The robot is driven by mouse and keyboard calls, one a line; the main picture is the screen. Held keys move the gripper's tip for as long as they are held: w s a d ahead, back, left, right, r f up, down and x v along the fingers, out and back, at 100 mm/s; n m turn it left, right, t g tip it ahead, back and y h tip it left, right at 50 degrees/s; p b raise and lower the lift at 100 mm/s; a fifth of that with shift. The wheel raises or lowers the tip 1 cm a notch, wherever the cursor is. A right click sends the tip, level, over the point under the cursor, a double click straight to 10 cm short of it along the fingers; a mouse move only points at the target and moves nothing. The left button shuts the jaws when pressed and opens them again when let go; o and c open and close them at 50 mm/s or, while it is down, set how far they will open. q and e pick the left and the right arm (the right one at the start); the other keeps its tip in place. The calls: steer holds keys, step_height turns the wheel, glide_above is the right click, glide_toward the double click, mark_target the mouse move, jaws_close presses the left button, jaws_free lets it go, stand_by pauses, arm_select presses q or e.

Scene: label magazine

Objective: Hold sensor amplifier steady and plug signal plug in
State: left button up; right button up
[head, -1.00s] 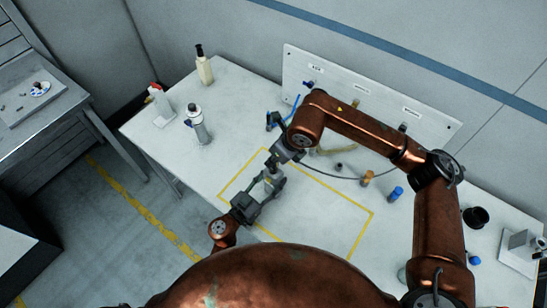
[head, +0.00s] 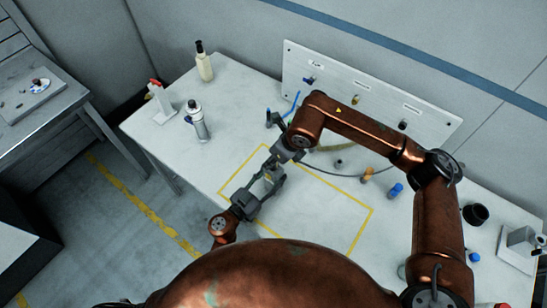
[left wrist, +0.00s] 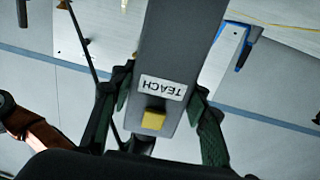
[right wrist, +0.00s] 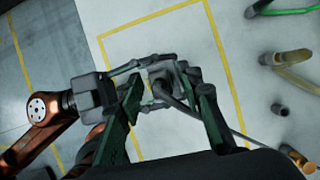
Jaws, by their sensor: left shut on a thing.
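The sensor amplifier (left wrist: 168,55) is a grey box with a TEACH label and a yellow button. My left gripper (left wrist: 163,110) is shut on it, with a green-padded finger on each side. In the head view the left gripper (head: 258,192) holds it over the table within the yellow outline. The dark signal plug (right wrist: 163,82) with its cable shows at the amplifier's end in the right wrist view. My right gripper (right wrist: 163,88) is around the plug, its fingers apart with a gap beside it. How deep the plug sits is hidden.
A white panel (head: 435,112) with labelled connectors stands along the back. Bottles (head: 198,122) stand at the table's left. A blue-capped part (head: 396,190) and a black cup (head: 476,214) lie to the right. The yellow-outlined area (head: 325,215) is mostly bare.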

steer(key=v, duration=1.2)
stand_by(0.3)
arm_select(q)
steer(key=o, duration=1.5)
steer(key=shift+c, duration=0.2)
